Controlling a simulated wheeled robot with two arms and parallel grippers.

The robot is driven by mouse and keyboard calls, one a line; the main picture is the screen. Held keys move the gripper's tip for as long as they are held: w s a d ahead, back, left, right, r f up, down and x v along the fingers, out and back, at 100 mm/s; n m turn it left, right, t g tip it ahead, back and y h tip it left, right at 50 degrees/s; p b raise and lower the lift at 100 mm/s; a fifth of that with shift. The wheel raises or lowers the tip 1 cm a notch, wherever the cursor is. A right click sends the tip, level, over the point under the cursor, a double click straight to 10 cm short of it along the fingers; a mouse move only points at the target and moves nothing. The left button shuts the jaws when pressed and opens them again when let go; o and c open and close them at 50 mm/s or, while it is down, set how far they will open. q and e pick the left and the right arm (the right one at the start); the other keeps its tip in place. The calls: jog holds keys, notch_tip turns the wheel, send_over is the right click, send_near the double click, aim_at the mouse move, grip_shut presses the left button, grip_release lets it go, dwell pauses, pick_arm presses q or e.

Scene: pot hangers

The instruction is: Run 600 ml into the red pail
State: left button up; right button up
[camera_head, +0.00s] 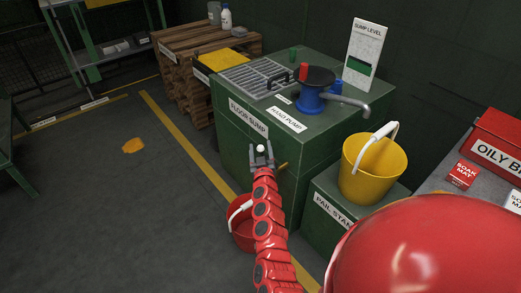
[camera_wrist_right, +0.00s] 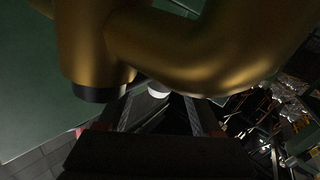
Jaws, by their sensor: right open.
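The red pail (camera_head: 241,236) stands on the floor against the green floor sump cabinet (camera_head: 290,148), partly hidden by my right arm. Its white handle (camera_head: 238,208) shows. My right gripper (camera_head: 262,156) is open in front of the cabinet, above the pail. A small white round thing (camera_head: 260,149) shows between or just beyond its fingers; I cannot tell if they touch it. A small brass spout (camera_head: 283,165) shows right of the gripper. In the right wrist view a large brass pipe (camera_wrist_right: 190,45) with a dark ring fills the top, close to the fingers. My left gripper is not in view.
A blue hand pump (camera_head: 310,100) with a grey spout (camera_head: 350,102) stands on the cabinet. A yellow pail (camera_head: 372,170) stands on the pail stand (camera_head: 325,212), under the spout's side. A sump level board (camera_head: 365,48) stands behind. The floor to the left is clear except an orange patch (camera_head: 133,145).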

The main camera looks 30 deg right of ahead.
jog(key=shift+c, duration=0.3)
grip_shut()
dwell(1.1)
